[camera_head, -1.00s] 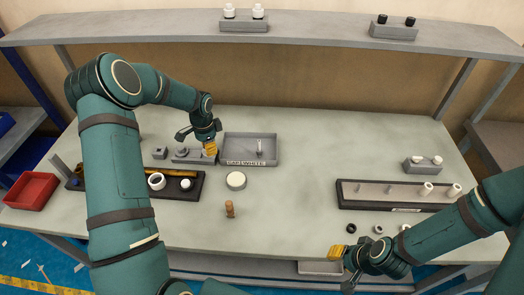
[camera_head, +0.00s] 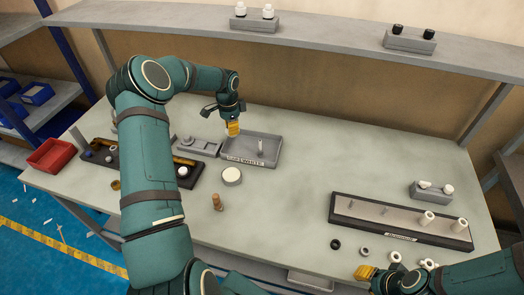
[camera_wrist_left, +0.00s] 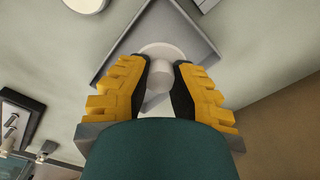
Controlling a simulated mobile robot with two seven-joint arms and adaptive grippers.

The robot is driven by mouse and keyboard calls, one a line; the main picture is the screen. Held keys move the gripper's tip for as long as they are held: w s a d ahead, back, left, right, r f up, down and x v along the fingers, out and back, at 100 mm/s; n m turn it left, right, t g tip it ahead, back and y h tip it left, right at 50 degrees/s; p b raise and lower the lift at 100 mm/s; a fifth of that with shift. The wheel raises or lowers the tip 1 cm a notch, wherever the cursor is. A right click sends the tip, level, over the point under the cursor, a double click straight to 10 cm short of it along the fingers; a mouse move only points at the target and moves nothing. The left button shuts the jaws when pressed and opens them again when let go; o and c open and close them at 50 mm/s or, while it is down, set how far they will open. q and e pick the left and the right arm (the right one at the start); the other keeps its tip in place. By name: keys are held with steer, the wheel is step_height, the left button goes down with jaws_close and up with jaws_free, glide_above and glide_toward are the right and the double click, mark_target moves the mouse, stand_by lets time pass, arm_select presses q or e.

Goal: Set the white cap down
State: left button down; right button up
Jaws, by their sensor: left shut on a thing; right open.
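My left gripper (camera_head: 233,128) is over the left part of the grey tray (camera_head: 277,151) labelled for white caps. In the left wrist view, the fingers (camera_wrist_left: 158,85) are shut on a pale round piece, the white cap (camera_wrist_left: 160,50), with the tray (camera_wrist_left: 120,45) around and beneath it. The head view hides the cap behind the fingers, and I cannot tell whether it touches the tray floor. A small upright peg (camera_head: 260,147) stands in the tray. My right gripper (camera_head: 366,273) is open near the table's front edge.
A grey fixture (camera_head: 198,145) adjoins the tray on the left. A dark rack (camera_head: 400,220) with white pieces lies at right. The middle of the table is clear.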

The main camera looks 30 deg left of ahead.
mark_target(235, 152)
arm_select(q)
steer(key=shift+w+f, duration=0.1)
steer(key=shift+f, duration=0.15)
step_height(235, 152, down, 10)
steer(key=shift+a+r+p, duration=0.1)
steer(key=shift+r+p, duration=0.15)
steer(key=shift+p, duration=0.05)
steer(key=shift+f, duration=0.15)
steer(key=c, duration=1.3)
jaws_free()
